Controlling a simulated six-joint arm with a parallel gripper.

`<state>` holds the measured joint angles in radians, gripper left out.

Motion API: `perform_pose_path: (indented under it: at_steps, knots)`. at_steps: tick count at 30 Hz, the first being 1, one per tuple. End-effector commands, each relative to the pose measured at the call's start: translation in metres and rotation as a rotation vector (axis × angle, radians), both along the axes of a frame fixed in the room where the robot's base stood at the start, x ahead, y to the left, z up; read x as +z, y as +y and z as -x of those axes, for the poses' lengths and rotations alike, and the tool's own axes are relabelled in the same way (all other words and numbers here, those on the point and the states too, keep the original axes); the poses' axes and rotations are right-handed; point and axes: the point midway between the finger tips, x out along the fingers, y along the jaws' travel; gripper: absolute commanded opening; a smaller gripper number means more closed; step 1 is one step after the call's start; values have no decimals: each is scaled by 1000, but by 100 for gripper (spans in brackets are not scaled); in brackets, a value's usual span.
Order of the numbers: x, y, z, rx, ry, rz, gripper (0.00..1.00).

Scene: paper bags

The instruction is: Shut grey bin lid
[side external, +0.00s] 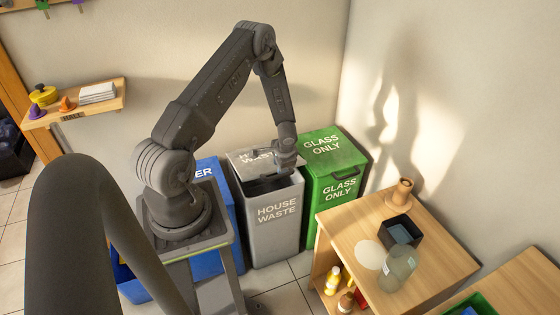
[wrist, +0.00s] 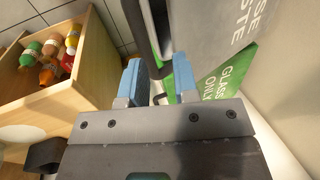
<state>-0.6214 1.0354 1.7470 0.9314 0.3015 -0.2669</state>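The grey bin (side external: 273,225) marked HOUSE WASTE stands on the floor between a blue bin and a green bin. Its grey lid (side external: 243,158) is partly raised, with a dark gap below its front edge. My gripper (side external: 291,157) is at the right side of this lid, above the bin, and partly covers it. In the wrist view my gripper (wrist: 158,80) has its two blue-tipped fingers apart. A grey surface with HOUSE WASTE lettering (wrist: 238,25) lies beyond them. A dark edge shows between the fingers; I cannot tell whether they touch it.
The green GLASS ONLY bin (side external: 336,185) is close on the right, its lid down. The blue bin (side external: 212,190) is on the left, partly behind my arm's stand. A wooden table (side external: 425,235) with a jar (side external: 398,268) and a dark box (side external: 401,231) stands front right.

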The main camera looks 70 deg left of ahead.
Motion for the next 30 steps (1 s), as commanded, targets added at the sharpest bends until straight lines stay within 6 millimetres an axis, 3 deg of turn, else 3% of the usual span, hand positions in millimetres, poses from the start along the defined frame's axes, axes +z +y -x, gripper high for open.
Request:
perform_pose_path:
  at_steps: [4, 14, 20, 30]
  knots:
    - [0, 1, 0, 1, 0, -1, 42]
    - [6, 0, -1, 2, -3, -2, 42]
    - [37, -9, -1, 1, -3, -3, 42]
    - [106, -31, -1, 1, -3, -2, 42]
